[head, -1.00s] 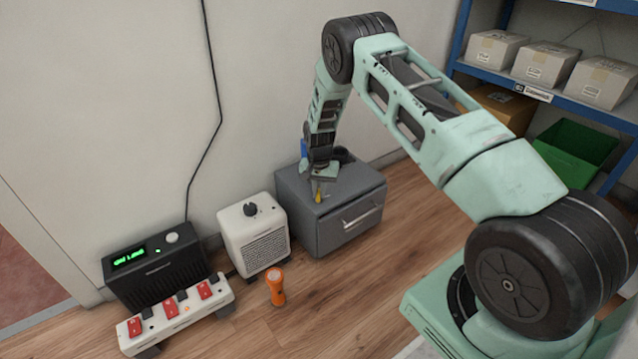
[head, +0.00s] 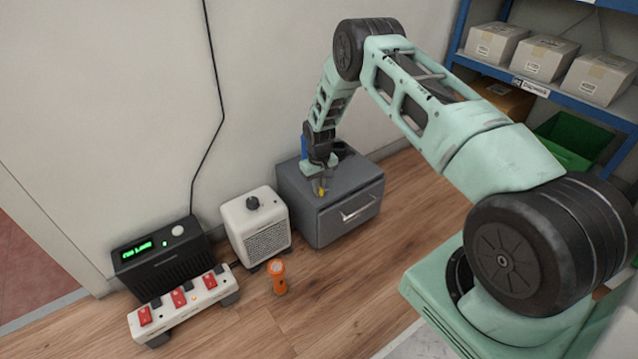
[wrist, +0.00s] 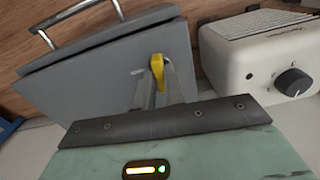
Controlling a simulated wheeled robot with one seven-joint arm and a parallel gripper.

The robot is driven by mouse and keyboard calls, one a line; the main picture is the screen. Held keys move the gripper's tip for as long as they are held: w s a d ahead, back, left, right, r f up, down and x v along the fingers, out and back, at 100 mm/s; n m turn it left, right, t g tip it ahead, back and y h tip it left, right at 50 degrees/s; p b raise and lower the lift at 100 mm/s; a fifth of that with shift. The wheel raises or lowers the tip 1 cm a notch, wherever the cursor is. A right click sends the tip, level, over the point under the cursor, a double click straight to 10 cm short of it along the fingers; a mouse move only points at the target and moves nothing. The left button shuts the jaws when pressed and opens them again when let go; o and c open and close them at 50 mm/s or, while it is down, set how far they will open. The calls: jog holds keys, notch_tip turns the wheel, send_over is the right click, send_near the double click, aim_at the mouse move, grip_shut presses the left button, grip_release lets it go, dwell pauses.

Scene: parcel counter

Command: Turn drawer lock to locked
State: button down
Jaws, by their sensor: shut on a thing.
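The grey drawer unit (head: 334,222) stands on the floor against the wall, its drawer front with a metal handle (head: 358,209) closed. The yellow lock key (wrist: 157,70) stands on the unit's top in the wrist view, between my gripper's fingers. My gripper (head: 321,188) points down at the top near the front left edge, and its fingers are shut on the yellow key. A small light mark shows on the top beside the key in the wrist view. The lock's base and most of its markings are hidden by the fingers.
A white heater (head: 256,226) with a black knob stands close to the left of the drawer unit. A blue shelf (head: 560,92) stands at right.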

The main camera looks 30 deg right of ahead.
dwell(0.3)
jog(key=c, duration=1.5)
grip_release()
jog(key=shift+r, duration=0.1)
notch_tip(320, 180, up, 17)
jog(key=p, duration=0.6)
jog(key=shift+r, duration=0.15)
